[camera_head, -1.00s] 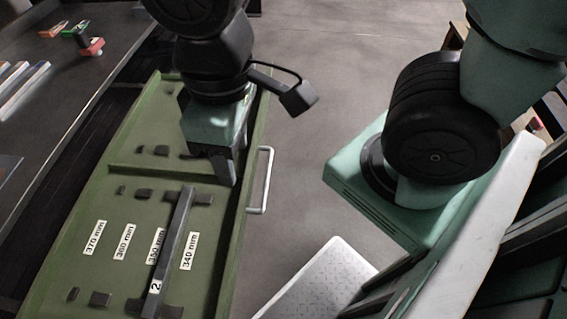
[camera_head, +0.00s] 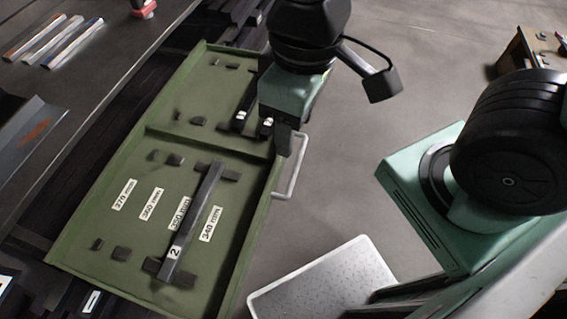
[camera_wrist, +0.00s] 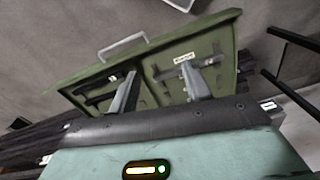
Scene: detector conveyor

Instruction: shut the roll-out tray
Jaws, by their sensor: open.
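The roll-out tray (camera_head: 72,252) is a green, shallow drawer that stands pulled out from under the dark bench. It also shows in the wrist view (camera_wrist: 221,22). A divider splits it, and its near part holds a dark bar marked 2 (camera_head: 205,200) beside labels such as 340 mm. A light grey handle (camera_head: 290,172) is fixed on the tray's right side; it shows in the wrist view (camera_wrist: 122,45) too. My gripper (camera_head: 284,140) is above the tray's right edge, close to the upper end of the handle, open and empty. Its fingers (camera_wrist: 162,98) point towards the tray, partly hiding its inside.
The dark bench top (camera_head: 110,50) runs along the left, with several coloured strips and a red-based object (camera_head: 146,8). A white speckled panel (camera_head: 325,285) is at the bottom. A wooden table (camera_head: 535,60) stands at the upper right. Floor right of the handle is clear.

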